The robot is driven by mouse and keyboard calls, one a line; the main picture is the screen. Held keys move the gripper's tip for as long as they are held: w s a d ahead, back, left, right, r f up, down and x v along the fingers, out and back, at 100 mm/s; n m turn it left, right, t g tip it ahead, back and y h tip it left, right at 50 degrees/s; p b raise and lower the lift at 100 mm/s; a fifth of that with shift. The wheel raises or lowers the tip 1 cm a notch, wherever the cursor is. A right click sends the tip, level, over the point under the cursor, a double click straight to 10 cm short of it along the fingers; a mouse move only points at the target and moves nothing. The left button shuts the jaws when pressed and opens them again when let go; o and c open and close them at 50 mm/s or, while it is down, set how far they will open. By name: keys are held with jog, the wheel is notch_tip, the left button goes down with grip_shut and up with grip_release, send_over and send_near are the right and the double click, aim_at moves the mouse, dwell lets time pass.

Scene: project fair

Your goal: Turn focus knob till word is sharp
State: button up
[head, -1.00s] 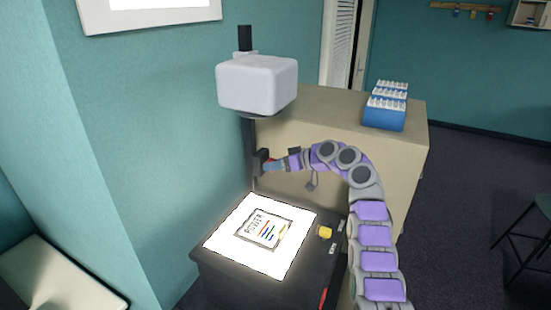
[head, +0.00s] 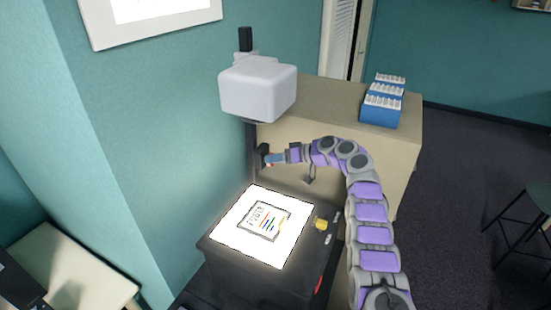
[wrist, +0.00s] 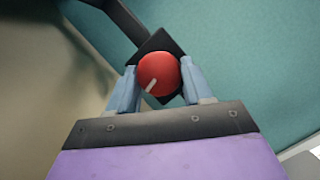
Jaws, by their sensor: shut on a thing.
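The overhead projector (head: 222,262) stands at the centre of the head view, with a white head (head: 258,90) on a dark post. Its red focus knob (wrist: 159,72) has a white mark that points to the lower left in the wrist view. My gripper (wrist: 159,78) is shut on the knob, with one blue finger on each side. In the head view my gripper (head: 274,159) is at the post, and the knob is mostly hidden. Only the bottom of the projection screen (head: 150,12) shows; no word is visible there.
A beige cabinet (head: 400,150) with a blue box (head: 380,112) stands behind my arm. A dark stool (head: 535,205) is at the right. Dark floor is open between them.

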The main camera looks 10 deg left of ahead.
jog(key=o, duration=0.6)
jog(key=shift+w+d+r, duration=0.1)
jog(key=shift+w+d, duration=0.05)
jog(key=o, duration=0.4)
jog(key=shift+w, duration=0.15)
jog(key=shift+o, duration=0.2)
jog(key=v, duration=1.7)
jog(key=shift+d, duration=0.3)
